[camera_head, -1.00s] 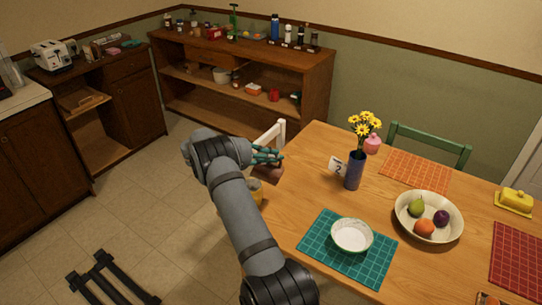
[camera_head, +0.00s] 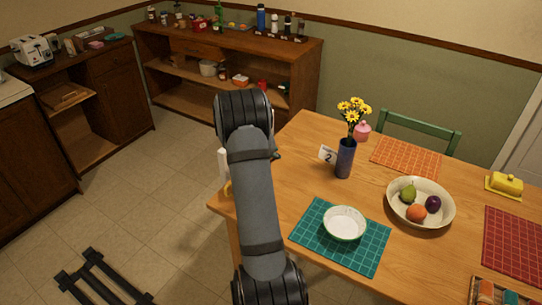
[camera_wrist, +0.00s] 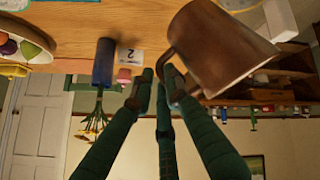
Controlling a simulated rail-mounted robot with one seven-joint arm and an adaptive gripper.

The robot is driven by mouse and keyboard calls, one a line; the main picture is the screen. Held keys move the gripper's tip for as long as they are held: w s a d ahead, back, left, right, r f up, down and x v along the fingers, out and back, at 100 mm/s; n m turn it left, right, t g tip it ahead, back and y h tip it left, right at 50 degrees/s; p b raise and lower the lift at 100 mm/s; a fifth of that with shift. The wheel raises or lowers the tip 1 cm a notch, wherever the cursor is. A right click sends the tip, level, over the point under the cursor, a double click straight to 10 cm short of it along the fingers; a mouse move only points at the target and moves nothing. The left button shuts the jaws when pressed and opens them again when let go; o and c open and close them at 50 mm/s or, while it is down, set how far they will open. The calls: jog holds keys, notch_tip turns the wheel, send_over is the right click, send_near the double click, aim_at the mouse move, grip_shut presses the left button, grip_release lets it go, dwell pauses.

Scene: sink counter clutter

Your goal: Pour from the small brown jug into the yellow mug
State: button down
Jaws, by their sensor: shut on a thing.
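The small brown jug (camera_wrist: 222,48) is large in the wrist view, at the upper right. Its handle lies between the green fingers of my gripper (camera_wrist: 163,82), which are shut on it. The jug appears slanted in this upside-down view. Its inside and contents do not show. A thin yellow sliver (camera_head: 228,188) beside my arm, near the table's left corner, looks like part of the yellow mug. The rest of it is hidden. The mug is not recognisable in the wrist view.
A blue vase (camera_head: 345,158) with yellow flowers stands right of my arm, beside a number 2 card (camera_head: 327,154). A white bowl (camera_head: 344,223) sits on a teal mat (camera_head: 309,231). A fruit bowl (camera_head: 444,210) stands farther right.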

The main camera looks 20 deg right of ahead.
jog(key=f+m+t+y+b, duration=0.1)
jog(key=f+y+b, duration=0.1)
jog(key=b, duration=0.3)
jog(key=f+m+t+y+b, duration=0.1)
jog(key=f+t+b, duration=0.1)
jog(key=b, duration=0.3)
jog(key=shift+w+a+f+y+b, duration=0.2)
jog(key=shift+f+y+b, duration=0.2)
jog(key=shift+f, duration=0.2)
jog(key=shift+w, duration=0.1)
